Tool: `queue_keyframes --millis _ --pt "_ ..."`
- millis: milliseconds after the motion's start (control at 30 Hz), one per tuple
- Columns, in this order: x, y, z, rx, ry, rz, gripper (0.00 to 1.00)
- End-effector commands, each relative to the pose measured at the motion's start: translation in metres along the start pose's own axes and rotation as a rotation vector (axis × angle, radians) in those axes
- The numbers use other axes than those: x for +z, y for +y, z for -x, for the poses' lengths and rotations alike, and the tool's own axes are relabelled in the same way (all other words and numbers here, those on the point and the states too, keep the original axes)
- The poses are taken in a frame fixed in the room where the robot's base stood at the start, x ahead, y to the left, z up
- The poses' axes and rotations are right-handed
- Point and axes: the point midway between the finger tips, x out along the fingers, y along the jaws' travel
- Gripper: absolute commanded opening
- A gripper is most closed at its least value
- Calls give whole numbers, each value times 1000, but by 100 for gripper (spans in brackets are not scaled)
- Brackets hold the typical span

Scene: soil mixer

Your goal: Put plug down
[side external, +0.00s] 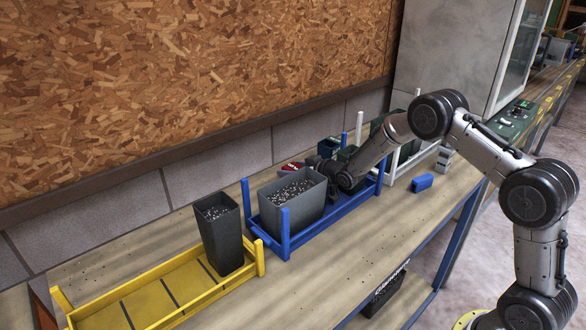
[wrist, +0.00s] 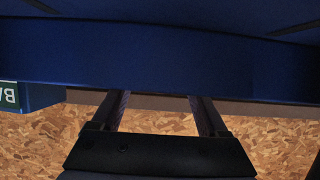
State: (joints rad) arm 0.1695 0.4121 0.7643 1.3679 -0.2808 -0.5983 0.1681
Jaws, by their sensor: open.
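I cannot make out a plug for certain in either view. My gripper (side external: 324,167) is at the back of the blue rack, just beyond the grey soil bin, and is partly hidden by my arm. In the wrist view my gripper (wrist: 160,97) has its two fingers spread apart, with nothing visible between them. A large dark blue surface (wrist: 160,55) fills the top of that view, across the fingertips. I cannot tell whether the fingers touch it. A small blue block (side external: 422,182) lies on the bench to the right, apart from my gripper.
The grey bin (side external: 292,205) of dark, speckled soil stands in the blue rack (side external: 320,222). A tall black pot (side external: 221,240) stands at the right end of a yellow tray (side external: 160,290). A red item (side external: 291,167) lies behind the bin. The front bench strip is clear.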

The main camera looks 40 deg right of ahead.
Motion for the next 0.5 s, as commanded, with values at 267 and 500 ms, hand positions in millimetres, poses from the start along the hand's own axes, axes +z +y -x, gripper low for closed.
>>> queue_keyframes --millis 267,500 --pt "-11 0 37 1 -6 -1 77" --pt "-50 0 52 0 -5 -1 77"
